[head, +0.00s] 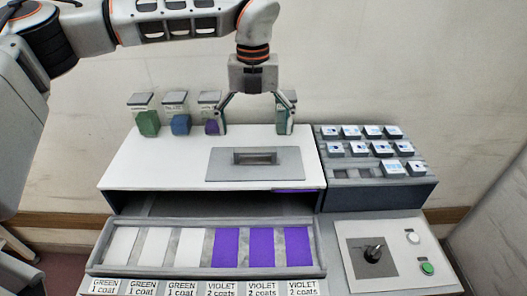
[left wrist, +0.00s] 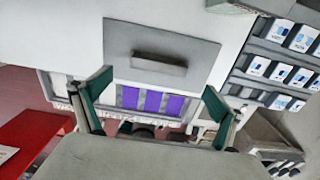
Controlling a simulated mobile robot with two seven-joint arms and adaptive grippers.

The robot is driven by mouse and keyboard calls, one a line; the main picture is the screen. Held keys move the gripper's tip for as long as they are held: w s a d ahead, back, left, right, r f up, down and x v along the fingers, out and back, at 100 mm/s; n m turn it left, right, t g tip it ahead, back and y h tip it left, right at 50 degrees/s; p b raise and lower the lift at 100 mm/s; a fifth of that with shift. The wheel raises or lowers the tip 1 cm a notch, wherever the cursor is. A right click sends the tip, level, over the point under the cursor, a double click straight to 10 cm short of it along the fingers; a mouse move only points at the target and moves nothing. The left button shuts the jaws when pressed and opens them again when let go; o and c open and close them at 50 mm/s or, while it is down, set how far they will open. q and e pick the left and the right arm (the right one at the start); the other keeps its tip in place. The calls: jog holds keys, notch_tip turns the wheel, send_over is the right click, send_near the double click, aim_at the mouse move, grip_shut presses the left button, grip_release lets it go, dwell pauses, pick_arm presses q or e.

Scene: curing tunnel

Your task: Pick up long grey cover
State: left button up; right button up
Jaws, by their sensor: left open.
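The long grey cover (head: 228,172) is a flat grey plate with a raised bar handle (head: 255,157). It lies on the white top of the tunnel housing (head: 150,165). My left gripper (head: 252,128) points down over the housing, fingers spread wide and empty. In the head view its fingertips appear behind the cover, on either side of the handle. In the left wrist view the cover (left wrist: 190,38) and its handle (left wrist: 158,62) show ahead, between the open green-padded fingers (left wrist: 157,92). I see no contact with the handle. My right gripper is not in view.
Green (head: 148,123), blue (head: 181,124) and violet (head: 212,127) pots stand along the back; another is partly hidden by a finger. An open tray (head: 102,262) with grey-white and violet panels is in front. A rack of labelled blocks (head: 375,190) and a joystick panel (head: 420,285) stand right.

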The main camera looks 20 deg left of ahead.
aim_at(255, 150)
pick_arm(q)
jog(key=shift+a+f+p, duration=0.15)
jog(key=shift+f+p, duration=0.15)
jog(key=shift+f, duration=1.1)
notch_tip(255, 150, down, 4)
jog(key=shift+r+p, duration=0.25)
jog(key=shift+p, duration=0.3)
jog(key=shift+f, duration=0.65)
jog(key=shift+w, duration=0.1)
jog(key=c, duration=1.4)
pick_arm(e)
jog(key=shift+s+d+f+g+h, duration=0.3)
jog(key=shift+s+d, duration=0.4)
